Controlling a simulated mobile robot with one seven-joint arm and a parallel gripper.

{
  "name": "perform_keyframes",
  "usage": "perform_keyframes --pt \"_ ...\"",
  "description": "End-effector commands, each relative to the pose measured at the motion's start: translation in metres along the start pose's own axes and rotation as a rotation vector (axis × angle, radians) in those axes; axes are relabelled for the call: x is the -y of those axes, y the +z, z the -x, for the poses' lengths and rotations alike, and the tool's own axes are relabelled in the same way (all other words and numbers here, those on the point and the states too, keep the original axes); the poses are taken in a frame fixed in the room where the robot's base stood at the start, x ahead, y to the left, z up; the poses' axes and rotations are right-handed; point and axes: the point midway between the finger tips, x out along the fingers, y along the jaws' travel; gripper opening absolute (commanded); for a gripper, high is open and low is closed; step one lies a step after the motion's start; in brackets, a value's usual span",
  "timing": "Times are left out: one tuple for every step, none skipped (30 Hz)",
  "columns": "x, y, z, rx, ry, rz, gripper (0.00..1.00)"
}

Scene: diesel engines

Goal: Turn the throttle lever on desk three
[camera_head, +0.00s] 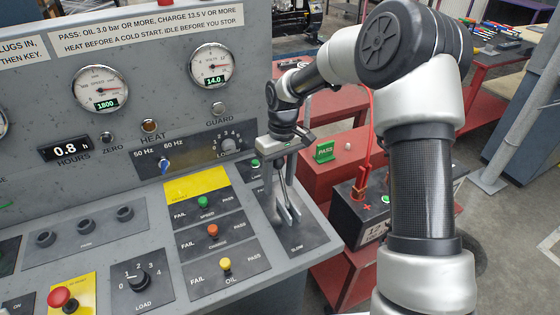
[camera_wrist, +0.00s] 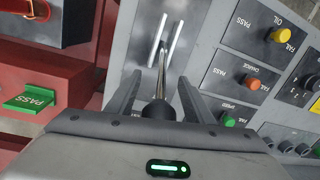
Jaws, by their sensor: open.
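The throttle lever shows in the wrist view as a thin metal rod (camera_wrist: 161,72) with a dark round knob (camera_wrist: 158,110), rising from a dark plate with two pale rails. In the head view the lever (camera_head: 283,184) stands at the console's right end, partly hidden by my gripper, on a plate marked SLOW (camera_head: 298,247). My gripper (camera_head: 282,212) points down over it. In the wrist view my gripper (camera_wrist: 156,88) is open, one finger on each side of the knob. I cannot tell whether either finger touches it.
Switches marked SPEED (camera_head: 203,202), CHARGE (camera_head: 212,231) and OIL (camera_head: 226,264) sit close left of the lever plate. A red emergency-style button (camera_head: 61,297) is at lower left. A battery (camera_head: 352,215) and green PASS tag (camera_head: 324,151) stand to the right, on red surfaces.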

Motion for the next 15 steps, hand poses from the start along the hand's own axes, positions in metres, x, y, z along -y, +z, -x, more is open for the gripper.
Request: perform_keyframes --pt "-0.001 -0.001 0.007 -0.004 0.002 -0.001 0.47" --pt "-0.001 -0.001 0.012 -0.005 0.002 -0.001 0.47" --pt "-0.001 -0.001 0.019 -0.005 0.003 -0.001 0.47" --pt "-0.001 -0.001 0.025 -0.005 0.003 -0.001 0.47" --pt "-0.001 -0.001 0.032 -0.005 0.003 0.0 0.47" --pt "-0.001 -0.002 0.042 -0.007 0.004 0.0 0.47" --pt "-0.001 -0.001 0.049 -0.006 0.003 -0.001 0.47" --pt "0.0 -0.001 0.057 -0.006 0.003 -0.001 0.47" --pt "-0.001 -0.001 0.067 -0.006 0.004 -0.001 0.47" --pt "-0.001 -0.001 0.075 -0.006 0.004 -0.001 0.47" --pt "0.0 -0.001 0.082 -0.006 0.003 0.0 0.47" --pt "0.0 -0.001 0.092 -0.006 0.003 0.0 0.47" --pt "0.0 -0.001 0.1 -0.006 0.003 0.0 0.47" --pt "0.0 -0.001 0.107 -0.005 0.003 0.0 0.47" --pt "0.0 -0.001 0.116 -0.005 0.003 0.0 0.47"
